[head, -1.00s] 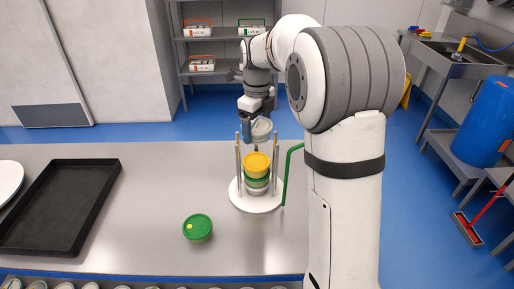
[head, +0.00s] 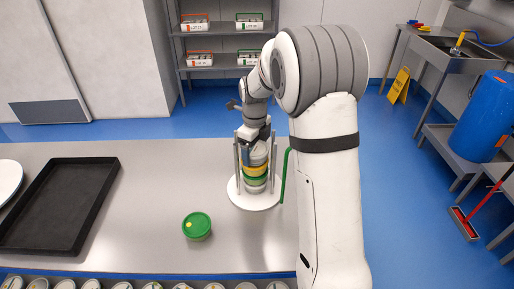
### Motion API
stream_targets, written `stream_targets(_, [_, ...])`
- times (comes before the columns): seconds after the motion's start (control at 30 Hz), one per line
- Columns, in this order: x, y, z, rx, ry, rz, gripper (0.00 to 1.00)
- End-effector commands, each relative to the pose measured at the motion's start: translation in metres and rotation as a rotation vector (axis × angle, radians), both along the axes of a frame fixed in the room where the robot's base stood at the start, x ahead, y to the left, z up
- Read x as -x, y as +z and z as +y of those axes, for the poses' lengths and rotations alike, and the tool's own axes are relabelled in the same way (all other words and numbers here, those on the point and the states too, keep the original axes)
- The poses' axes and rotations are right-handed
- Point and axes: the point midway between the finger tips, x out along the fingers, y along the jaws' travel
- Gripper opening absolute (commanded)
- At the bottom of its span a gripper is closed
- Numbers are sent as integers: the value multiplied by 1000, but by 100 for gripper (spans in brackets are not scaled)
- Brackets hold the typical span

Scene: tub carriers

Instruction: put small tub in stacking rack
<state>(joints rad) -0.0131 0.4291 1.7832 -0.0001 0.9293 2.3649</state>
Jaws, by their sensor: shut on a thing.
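The stacking rack (head: 235,197) stands on the steel table, with a round white base, grey upright posts and a green handle-like bar on its right. A stack inside it shows a yellow-topped tub (head: 255,171) above a green-topped tub (head: 255,181). My gripper (head: 256,145) is at the top of the rack, shut on a small pale grey-topped tub (head: 259,157). That tub is between the posts, directly above the yellow one; I cannot tell whether they touch. My fingers and a post hide part of it.
A black tray (head: 62,205) lies on the left of the table, with a white plate (head: 8,180) beside it. Several tubs line the front edge below. Shelves (head: 225,45) with labelled boxes stand behind.

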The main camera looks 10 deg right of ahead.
Motion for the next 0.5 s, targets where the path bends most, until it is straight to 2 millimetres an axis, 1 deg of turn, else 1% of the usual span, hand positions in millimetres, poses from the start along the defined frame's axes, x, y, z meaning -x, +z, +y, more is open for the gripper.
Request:
stream_targets(0.13, [0,0,0,0,0,-1,52])
stream_targets(0.23, [0,-4,0,0,-1,-1,52])
stream_targets(0.27, [0,-2,0,0,-1,0,82])
stream_targets(0.4, [0,-2,-1,0,-1,0,94])
stream_targets(0.5, [0,-2,-1,0,-1,0,100])
